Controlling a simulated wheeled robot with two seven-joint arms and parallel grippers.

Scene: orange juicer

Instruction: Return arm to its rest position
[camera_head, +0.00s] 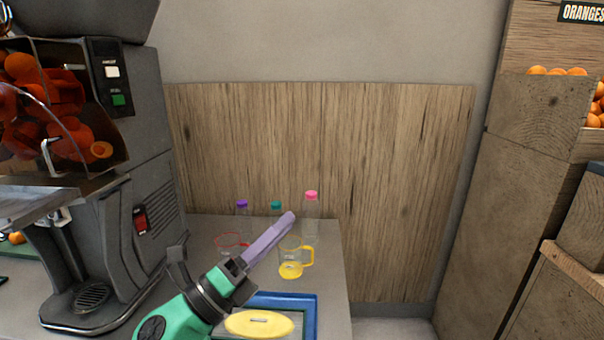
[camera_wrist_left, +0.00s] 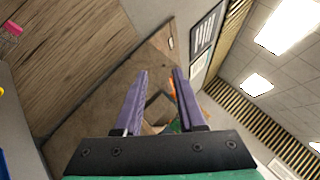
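My left arm comes in at the bottom of the head view, with a green wrist and a dark mount. My left gripper (camera_head: 287,220) points up and to the right over the counter, and its purple fingers overlap in that view. In the left wrist view the gripper (camera_wrist_left: 160,74) has its two fingers apart, with nothing between them. My right gripper is in neither view.
A grey juicer (camera_head: 115,220) with oranges stands left. Behind my gripper are a yellow-handled jug (camera_head: 307,256), a red-rimmed jug (camera_head: 231,240) and bottles with purple (camera_head: 242,204), teal (camera_head: 276,206) and pink (camera_head: 311,196) caps. A blue-edged tray (camera_head: 309,312) holds a yellow lid (camera_head: 259,324).

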